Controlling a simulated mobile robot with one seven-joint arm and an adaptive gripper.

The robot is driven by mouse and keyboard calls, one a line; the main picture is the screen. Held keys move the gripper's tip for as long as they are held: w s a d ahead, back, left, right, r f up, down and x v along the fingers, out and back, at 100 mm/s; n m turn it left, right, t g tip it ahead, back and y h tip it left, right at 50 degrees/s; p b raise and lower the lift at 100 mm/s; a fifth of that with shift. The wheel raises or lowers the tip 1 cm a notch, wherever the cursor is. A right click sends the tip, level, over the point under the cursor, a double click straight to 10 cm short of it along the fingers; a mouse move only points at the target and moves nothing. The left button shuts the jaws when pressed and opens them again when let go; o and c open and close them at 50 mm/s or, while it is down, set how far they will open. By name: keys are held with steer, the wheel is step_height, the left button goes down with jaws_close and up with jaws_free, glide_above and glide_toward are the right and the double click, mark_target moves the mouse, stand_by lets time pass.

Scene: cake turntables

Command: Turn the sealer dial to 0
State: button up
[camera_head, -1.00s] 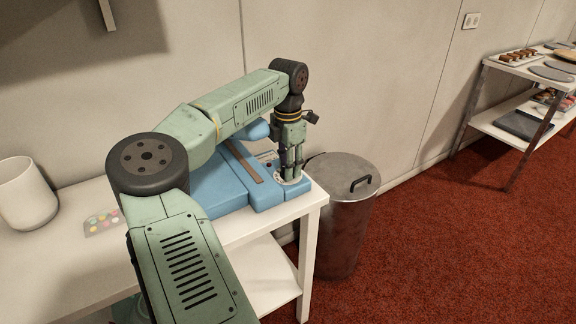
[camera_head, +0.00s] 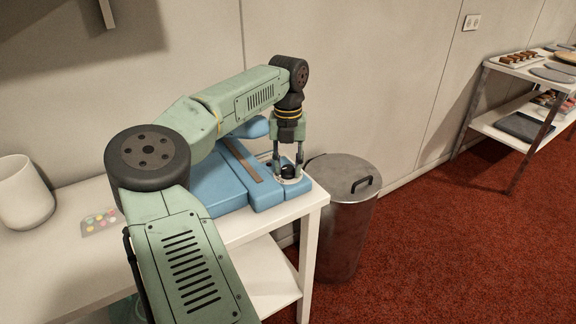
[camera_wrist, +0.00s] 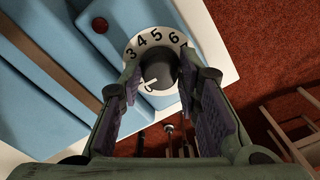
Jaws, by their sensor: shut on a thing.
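The blue sealer (camera_head: 222,185) sits on the white table. Its dial is a dark round knob (camera_wrist: 157,72) on a white numbered plate (camera_wrist: 139,44), near the sealer's front right corner. The numerals 3, 4, 5 and 6 show along the plate's upper side. A white pointer mark on the knob points to the lower left; the numeral there is hard to read. My gripper (camera_wrist: 160,80) points down over the dial, its two fingers on opposite sides of the knob, shut on it. The knob also shows between the fingers in the head view (camera_head: 288,171).
A metal bin (camera_head: 345,215) with a lidded top stands close to the table's right end. A white cup (camera_head: 24,192) and a tray of coloured dots (camera_head: 99,222) are on the table at left. A red button (camera_wrist: 100,25) is on the sealer. A shelf (camera_head: 520,66) stands far right.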

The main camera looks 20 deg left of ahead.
mark_target(288, 167)
steer(key=n, duration=0.3)
steer(key=shift+f+n+b, duration=0.1)
steer(key=shift+n+b, duration=0.2)
steer(key=shift+b, duration=0.05)
steer(key=shift+n+b, duration=0.3)
steer(key=shift+n, duration=1.5)
steer(key=o, duration=0.9)
steer(key=shift+r, duration=0.2)
step_height(288, 167, up, 12)
steer(key=shift+f, duration=0.1)
